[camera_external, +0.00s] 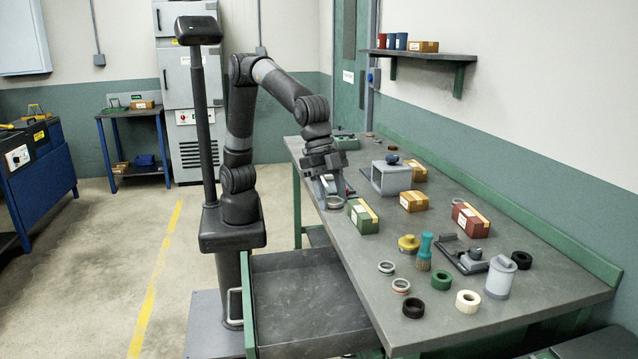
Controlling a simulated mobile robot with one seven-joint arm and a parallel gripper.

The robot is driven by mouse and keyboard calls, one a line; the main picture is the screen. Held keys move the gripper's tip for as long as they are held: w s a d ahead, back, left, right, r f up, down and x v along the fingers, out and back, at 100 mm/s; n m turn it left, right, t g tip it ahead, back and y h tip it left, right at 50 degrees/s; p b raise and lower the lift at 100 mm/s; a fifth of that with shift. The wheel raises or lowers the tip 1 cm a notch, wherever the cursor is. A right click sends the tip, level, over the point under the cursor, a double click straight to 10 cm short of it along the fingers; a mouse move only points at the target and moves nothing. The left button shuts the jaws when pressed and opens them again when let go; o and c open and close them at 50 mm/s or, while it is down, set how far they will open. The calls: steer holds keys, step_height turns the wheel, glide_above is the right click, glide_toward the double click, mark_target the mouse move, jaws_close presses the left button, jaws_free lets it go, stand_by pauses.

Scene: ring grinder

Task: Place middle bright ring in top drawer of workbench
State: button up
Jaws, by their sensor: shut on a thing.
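My gripper (332,204) is low over the left part of the workbench (345,265), closed around a pale ring (334,203) that is partly hidden by the fingers. I cannot tell whether the ring touches the bench top. The top drawer (305,300) is pulled out from the left side of the bench, with its grey floor bare where visible. A silver ring (386,268) and a pale ring with an orange-red band (401,286) lie on the bench nearer the camera.
A green box (363,216) stands just right of my gripper, with a grey block (391,177) behind. Green (441,280), black (413,308) and cream (467,301) rings lie near the front. A brush (424,252) and a grey canister (500,276) stand upright.

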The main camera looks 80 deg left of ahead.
steer(key=s+d+m+g, duration=0.15)
steer(key=s+m, duration=0.25)
steer(key=s, duration=1.7)
glide_above(301, 337)
step_height(301, 337, down, 32)
steer(key=shift+a, duration=0.1)
steer(key=shift+f+h, duration=0.3)
steer(key=shift+f, duration=1.65)
steer(key=shift+f, duration=0.1)
steer(key=o, duration=1)
steer(key=shift+o, duration=0.2)
steer(key=v, duration=1.2)
